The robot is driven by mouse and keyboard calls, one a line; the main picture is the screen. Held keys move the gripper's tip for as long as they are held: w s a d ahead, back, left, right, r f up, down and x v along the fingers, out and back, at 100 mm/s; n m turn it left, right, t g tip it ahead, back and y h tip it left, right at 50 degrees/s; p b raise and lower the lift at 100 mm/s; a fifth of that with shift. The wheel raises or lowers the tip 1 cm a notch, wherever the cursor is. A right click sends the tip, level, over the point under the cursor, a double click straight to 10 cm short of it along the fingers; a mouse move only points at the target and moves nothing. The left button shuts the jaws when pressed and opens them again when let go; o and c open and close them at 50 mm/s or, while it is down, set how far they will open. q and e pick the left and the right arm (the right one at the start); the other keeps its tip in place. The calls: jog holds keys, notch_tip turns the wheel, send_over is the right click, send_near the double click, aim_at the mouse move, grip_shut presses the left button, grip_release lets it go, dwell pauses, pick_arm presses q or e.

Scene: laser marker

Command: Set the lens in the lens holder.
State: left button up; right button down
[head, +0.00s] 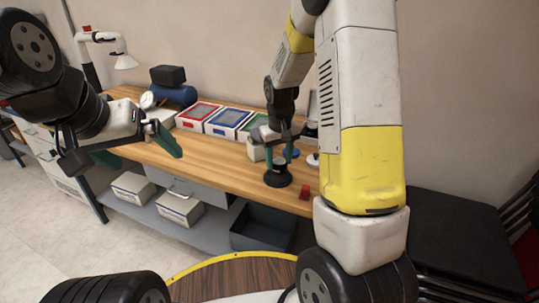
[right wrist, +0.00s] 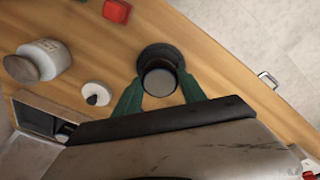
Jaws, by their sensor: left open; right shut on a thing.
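My right gripper (head: 280,158) points down over the front part of the wooden workbench, shut on the lens. In the right wrist view the lens (right wrist: 159,82) is a round grey disc with a dark rim, between the green fingertips of my right gripper (right wrist: 159,88). The black round lens holder (head: 278,180) stands on the bench right under the fingertips, and its ring (right wrist: 160,54) shows just beyond the lens. I cannot tell whether lens and holder touch. My left gripper (head: 138,148) is open and empty, off to the left in front of the bench.
A red block (right wrist: 117,11), a jar (right wrist: 48,58) and a small white round piece (right wrist: 95,94) stand near the holder.

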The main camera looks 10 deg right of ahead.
aim_at(278, 160)
jog(key=shift+w+f, duration=0.1)
jog(key=shift+w, duration=0.6)
jog(key=shift+f, duration=1.7)
jog(key=shift+f, duration=0.2)
jog(key=c, duration=0.7)
grip_release()
jog(key=shift+o, duration=0.2)
jog(key=shift+r, duration=0.1)
